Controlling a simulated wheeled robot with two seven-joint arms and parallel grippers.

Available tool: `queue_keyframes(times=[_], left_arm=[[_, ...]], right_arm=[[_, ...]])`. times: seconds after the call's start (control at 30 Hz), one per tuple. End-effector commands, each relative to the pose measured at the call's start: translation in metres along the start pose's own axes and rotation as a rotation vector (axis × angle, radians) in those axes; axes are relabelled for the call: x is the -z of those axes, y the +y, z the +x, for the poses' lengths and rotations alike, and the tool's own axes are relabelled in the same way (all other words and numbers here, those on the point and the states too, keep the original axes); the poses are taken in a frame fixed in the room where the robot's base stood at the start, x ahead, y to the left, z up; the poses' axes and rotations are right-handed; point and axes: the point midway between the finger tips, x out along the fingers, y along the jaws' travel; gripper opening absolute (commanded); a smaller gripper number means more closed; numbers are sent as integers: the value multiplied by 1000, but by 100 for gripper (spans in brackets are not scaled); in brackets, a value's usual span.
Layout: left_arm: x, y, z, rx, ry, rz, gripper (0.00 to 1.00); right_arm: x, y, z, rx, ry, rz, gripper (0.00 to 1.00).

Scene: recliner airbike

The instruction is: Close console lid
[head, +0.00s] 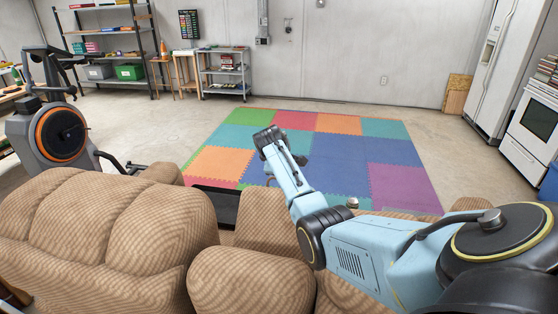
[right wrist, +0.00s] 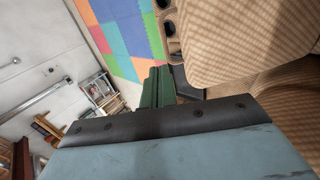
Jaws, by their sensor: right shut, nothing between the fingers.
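The console sits between the seats of the brown patterned recliner. In the head view a dark flat panel (head: 215,205) shows there, beside a padded fabric block (head: 262,218); I cannot tell which is the lid. In the right wrist view the console's cup holders (right wrist: 170,28) show at the top, left of a padded fabric piece (right wrist: 238,42). My right gripper (right wrist: 158,72) is shut and empty, its green fingers together beside a dark edge of the console. Whether they touch it is unclear. In the head view my right arm reaches over the recliner and hides part of it. My left gripper is out of view.
A colourful foam mat (head: 330,150) lies on open floor beyond the recliner (head: 95,225). An exercise bike (head: 60,130) stands at the left. Shelves (head: 105,40) line the back wall; a white fridge (head: 495,65) and stove (head: 535,125) are at the right.

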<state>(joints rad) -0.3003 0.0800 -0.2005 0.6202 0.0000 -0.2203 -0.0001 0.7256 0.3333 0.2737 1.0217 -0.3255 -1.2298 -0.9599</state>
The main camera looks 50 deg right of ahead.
Motion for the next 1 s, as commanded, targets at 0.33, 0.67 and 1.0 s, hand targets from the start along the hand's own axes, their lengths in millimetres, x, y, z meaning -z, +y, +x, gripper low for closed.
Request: queue_keyframes(times=[0.33,0.67,1.0], left_arm=[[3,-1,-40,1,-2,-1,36],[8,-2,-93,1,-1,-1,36],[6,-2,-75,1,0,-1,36]], right_arm=[[-10,-14,-3,-133,-73,41,0],[-10,-66,-4,-371,-22,9,0],[-8,-72,16,-393,1,-2,0]])
